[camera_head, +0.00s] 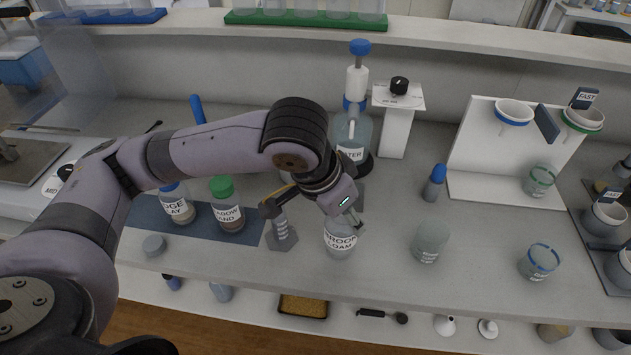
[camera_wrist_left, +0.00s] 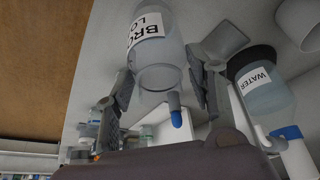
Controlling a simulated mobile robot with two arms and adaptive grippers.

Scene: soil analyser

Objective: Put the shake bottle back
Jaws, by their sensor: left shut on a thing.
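The shake bottle (camera_head: 340,240) is a clear bottle with a white "BROOK LOAM" label, upright near the bench's front edge. My left gripper (camera_head: 318,212) is shut on it near its top, and the arm hides part of the bottle. In the left wrist view the bottle (camera_wrist_left: 158,55) sits between the two fingers (camera_wrist_left: 162,90). I cannot tell whether its base touches the bench. A blue mat (camera_head: 145,220) to the left carries a blue-capped bottle (camera_head: 178,205) and a green-capped "MEADOW SAND" bottle (camera_head: 228,208). My right gripper is not in view.
A grey waisted stand (camera_head: 282,235) is close left of the shake bottle. A water dispenser (camera_head: 352,135) stands behind.

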